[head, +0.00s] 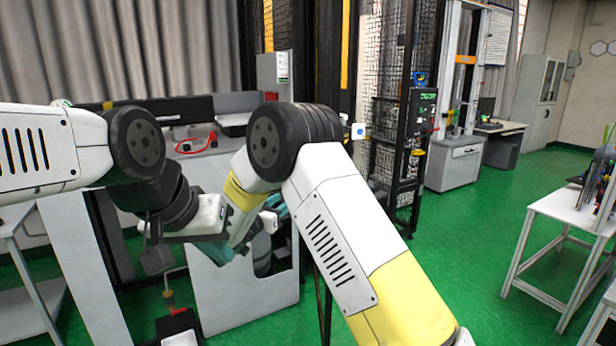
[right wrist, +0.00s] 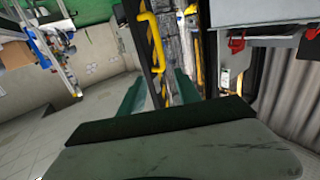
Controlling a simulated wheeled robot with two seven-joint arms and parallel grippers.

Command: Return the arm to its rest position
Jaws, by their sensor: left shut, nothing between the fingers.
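My left arm (head: 140,145) comes in from the left, bent at a black joint. It ends in my left gripper (head: 218,250), whose teal fingers are shut and empty in front of the grey-white cabinet. My right arm (head: 330,245) rises from the lower right, bends at a black joint and folds back down to the left. Its yellow link crosses close to the left gripper; I cannot tell whether they touch. The right gripper is mostly hidden behind that link. In the right wrist view, its teal fingers (right wrist: 158,92) stand apart with nothing seen between them.
A white table (head: 575,212) with equipment stands at the right. Green floor (head: 465,250) between is clear.

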